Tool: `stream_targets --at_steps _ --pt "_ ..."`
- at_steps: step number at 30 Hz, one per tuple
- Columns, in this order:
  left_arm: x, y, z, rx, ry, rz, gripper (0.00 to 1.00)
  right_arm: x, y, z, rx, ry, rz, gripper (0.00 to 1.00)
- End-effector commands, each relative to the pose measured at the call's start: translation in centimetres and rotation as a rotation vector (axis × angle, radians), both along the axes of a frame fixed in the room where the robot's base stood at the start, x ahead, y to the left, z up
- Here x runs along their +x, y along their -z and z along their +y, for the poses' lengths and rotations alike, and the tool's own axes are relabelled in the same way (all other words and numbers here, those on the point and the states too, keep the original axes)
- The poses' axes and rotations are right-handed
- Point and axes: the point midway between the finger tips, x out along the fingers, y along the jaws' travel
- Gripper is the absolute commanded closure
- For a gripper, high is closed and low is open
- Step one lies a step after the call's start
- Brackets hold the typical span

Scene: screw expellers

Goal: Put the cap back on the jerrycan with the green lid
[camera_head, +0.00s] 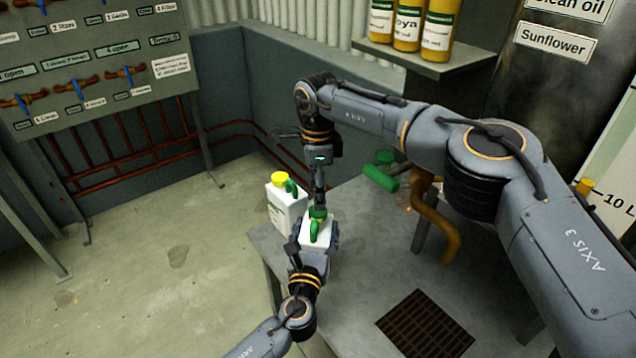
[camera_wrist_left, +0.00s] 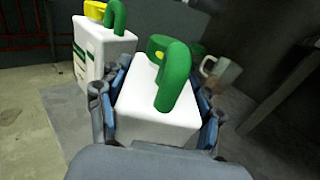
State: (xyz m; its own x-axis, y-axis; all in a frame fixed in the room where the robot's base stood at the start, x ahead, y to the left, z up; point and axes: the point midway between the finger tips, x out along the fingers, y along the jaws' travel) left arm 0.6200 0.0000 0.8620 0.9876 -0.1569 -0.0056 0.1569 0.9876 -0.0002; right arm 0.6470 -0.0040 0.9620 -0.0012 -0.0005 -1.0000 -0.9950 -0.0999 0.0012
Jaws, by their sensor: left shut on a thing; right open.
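The white jerrycan with the green handle (camera_head: 314,236) stands at the table's left part. My left gripper (camera_head: 314,244) is shut around its body; in the left wrist view the jaws flank the jerrycan (camera_wrist_left: 152,110) on both sides. A green lid part (camera_wrist_left: 160,45) with a yellow spot shows on its top, partly behind the handle; I cannot tell whether the cap is seated. My right gripper (camera_head: 319,203) points down just above that top, open; its fingertips are small and partly hidden, and I cannot tell whether they touch the cap.
A second white jerrycan (camera_head: 285,207) with a yellow lid stands just behind to the left. A green-handled brown pipe (camera_head: 437,215) rises at the right. A glass mug (camera_wrist_left: 216,74) stands behind the held jerrycan. A dark grate (camera_head: 426,325) lies in the tabletop at the front.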

Motion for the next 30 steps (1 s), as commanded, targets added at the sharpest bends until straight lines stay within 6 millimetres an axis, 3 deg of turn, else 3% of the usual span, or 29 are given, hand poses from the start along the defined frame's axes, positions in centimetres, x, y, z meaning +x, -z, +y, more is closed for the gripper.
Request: stream_targets --at_steps 6,13,18,30 --pt "0.1 -0.6 0.0 -0.003 0.0 -0.01 1.0 0.0 -1.5 -0.1 -0.001 -0.451 0.0 0.42" --pt "0.2 -0.6 0.0 -0.003 0.0 -0.011 1.0 -0.1 -2.4 -0.2 -0.002 -0.806 0.003 0.42" --pt "0.2 -0.6 0.0 -0.003 0.0 -0.012 1.0 -0.1 -2.7 -0.2 -0.002 -0.912 0.004 0.42" --pt "0.2 -0.6 0.0 -0.003 0.0 -0.012 1.0 -0.1 -2.5 -0.2 -0.002 -0.922 0.004 0.42"
